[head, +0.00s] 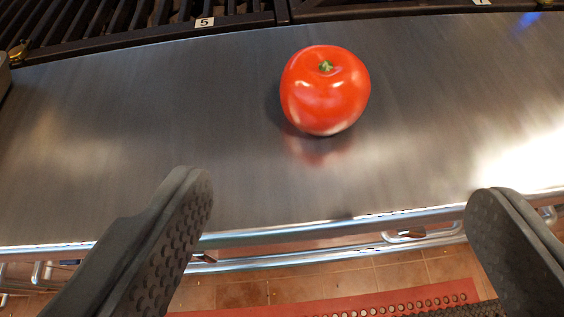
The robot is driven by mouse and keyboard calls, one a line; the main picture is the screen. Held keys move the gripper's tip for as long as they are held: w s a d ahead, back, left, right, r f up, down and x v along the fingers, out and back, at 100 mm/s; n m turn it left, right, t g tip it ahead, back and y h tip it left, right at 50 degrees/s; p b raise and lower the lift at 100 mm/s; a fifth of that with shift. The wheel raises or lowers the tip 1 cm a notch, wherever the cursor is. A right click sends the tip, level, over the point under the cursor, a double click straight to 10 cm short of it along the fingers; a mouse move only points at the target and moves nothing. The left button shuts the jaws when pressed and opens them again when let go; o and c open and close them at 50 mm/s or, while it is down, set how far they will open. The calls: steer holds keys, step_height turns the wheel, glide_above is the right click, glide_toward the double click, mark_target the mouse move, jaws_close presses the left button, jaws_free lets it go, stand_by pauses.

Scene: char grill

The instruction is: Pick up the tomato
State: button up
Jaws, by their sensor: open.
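A red tomato (326,92) with a small green stem sits upright on the steel shelf (130,130) in front of the grill, a little right of the middle of the head view. My gripper (340,200) is open and empty. Its two grey, studded fingers stand wide apart at the lower left and lower right. The tomato shows above the gap between the fingertips in the picture, apart from both.
Dark grill grates (120,20) with a number 5 tag run behind the shelf. A metal rail (330,232) runs along the shelf's front edge. Below are a tiled floor and a red mat (390,302). The shelf around the tomato is clear.

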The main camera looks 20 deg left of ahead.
mark_target(324, 102)
steer(key=b+x, duration=0.1)
steer(key=x, duration=0.5)
steer(key=b+x, duration=0.1)
steer(key=x, duration=0.5)
steer(key=shift+w+a+f, duration=0.25)
steer(key=shift+w+f, duration=0.15)
steer(key=shift+w, duration=0.35)
steer(key=c, duration=1.1)
